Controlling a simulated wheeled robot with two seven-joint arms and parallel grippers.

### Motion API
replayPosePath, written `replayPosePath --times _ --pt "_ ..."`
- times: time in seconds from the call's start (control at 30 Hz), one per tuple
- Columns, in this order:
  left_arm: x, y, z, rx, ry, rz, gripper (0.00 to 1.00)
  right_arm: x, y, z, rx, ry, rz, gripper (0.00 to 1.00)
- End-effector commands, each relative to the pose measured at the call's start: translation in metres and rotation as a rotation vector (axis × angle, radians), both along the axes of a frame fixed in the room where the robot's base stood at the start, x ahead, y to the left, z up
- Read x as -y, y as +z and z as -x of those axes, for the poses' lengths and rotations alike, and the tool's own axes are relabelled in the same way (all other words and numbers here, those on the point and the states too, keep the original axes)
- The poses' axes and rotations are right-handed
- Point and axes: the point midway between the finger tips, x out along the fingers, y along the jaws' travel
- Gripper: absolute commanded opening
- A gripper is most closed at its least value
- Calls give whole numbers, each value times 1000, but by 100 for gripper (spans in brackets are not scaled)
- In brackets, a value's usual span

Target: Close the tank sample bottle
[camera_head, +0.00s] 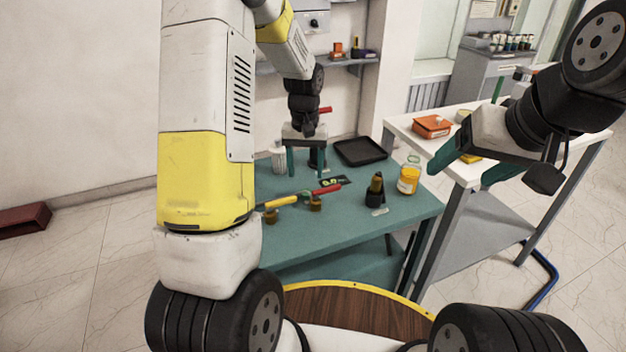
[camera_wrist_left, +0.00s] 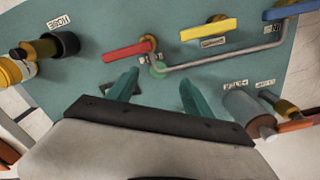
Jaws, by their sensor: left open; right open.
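A small clear bottle (camera_head: 408,180) with yellow liquid stands upright near the right edge of the green table. Its top looks pale green; I cannot tell whether a cap is on it. My left gripper (camera_head: 306,160) is open and empty above the back of the table, fingers pointing down, left of the bottle. Its fingers also show in the left wrist view (camera_wrist_left: 158,90), with nothing between them. My right gripper (camera_head: 470,170) is open and empty, in the air to the right of the bottle, in front of the white table.
On the green table (camera_head: 345,225) are a red-handled valve (camera_head: 327,190), a yellow-handled valve (camera_head: 280,202), a black fitting (camera_head: 375,190) and a black tray (camera_head: 362,150). A blue handle (camera_wrist_left: 290,10) shows in the wrist view. An orange box (camera_head: 432,126) sits on the white table.

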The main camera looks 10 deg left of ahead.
Motion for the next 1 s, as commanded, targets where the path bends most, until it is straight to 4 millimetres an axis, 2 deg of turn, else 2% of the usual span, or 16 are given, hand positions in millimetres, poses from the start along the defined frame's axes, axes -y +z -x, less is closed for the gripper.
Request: replayPosePath --times 0.27,0.5,0.8,1.0 --pt "0 -2 0 -1 0 0 59 0 0 0 0 0 0 75" --pt "0 -25 0 -2 0 0 59 0 0 0 0 0 0 75" --pt "0 -28 -1 -1 0 0 59 0 0 0 0 0 0 75" --pt "0 -55 -8 -3 -1 0 59 0 0 0 0 0 0 75"
